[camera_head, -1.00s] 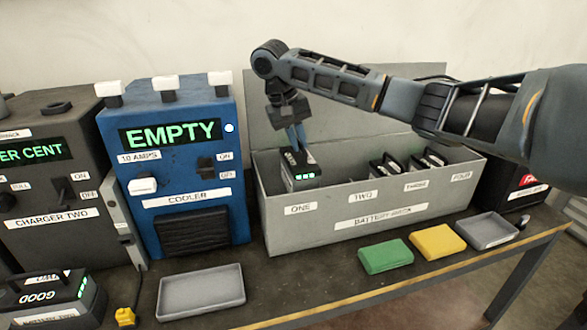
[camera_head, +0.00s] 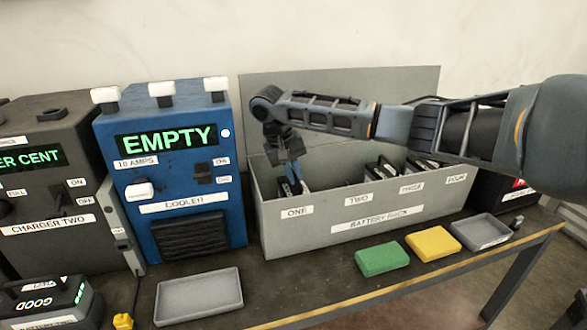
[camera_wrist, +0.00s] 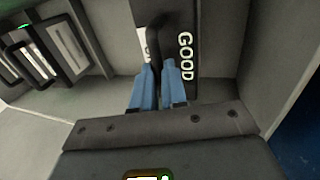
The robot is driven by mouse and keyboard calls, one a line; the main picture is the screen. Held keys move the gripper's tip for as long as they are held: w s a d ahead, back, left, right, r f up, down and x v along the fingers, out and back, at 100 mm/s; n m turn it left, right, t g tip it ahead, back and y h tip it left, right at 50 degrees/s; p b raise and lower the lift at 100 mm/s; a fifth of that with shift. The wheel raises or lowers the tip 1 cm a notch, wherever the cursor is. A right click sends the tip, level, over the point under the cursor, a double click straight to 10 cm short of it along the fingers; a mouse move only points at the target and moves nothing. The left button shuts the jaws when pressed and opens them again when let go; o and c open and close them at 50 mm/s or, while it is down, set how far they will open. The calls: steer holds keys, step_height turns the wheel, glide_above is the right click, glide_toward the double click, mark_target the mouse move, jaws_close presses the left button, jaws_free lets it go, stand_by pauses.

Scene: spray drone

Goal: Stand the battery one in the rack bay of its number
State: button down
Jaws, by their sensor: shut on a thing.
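My gripper (camera_head: 292,187) reaches down into the left end of the grey battery rack (camera_head: 350,222), behind the label ONE. In the wrist view its blue fingers (camera_wrist: 158,85) are shut on the dark handle of a battery (camera_wrist: 186,28) marked GOOD. In the head view the rack's front wall hides nearly all of this battery, so its number and whether it touches the bay floor cannot be seen. The bay walls show on both sides of it in the wrist view.
Dark batteries stand in bays farther right (camera_head: 382,168). The blue cooler (camera_head: 170,175) reading EMPTY is close on the left. A green block (camera_head: 382,259), a yellow block (camera_head: 433,244) and grey trays (camera_head: 199,295) lie in front. Another GOOD battery (camera_head: 45,303) stands lower left.

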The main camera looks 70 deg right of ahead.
steer(key=shift+r, duration=0.1)
steer(key=c, duration=1.6)
jaws_free()
steer(key=o, duration=0.4)
steer(key=shift+o, duration=0.2)
steer(key=v, duration=1.2)
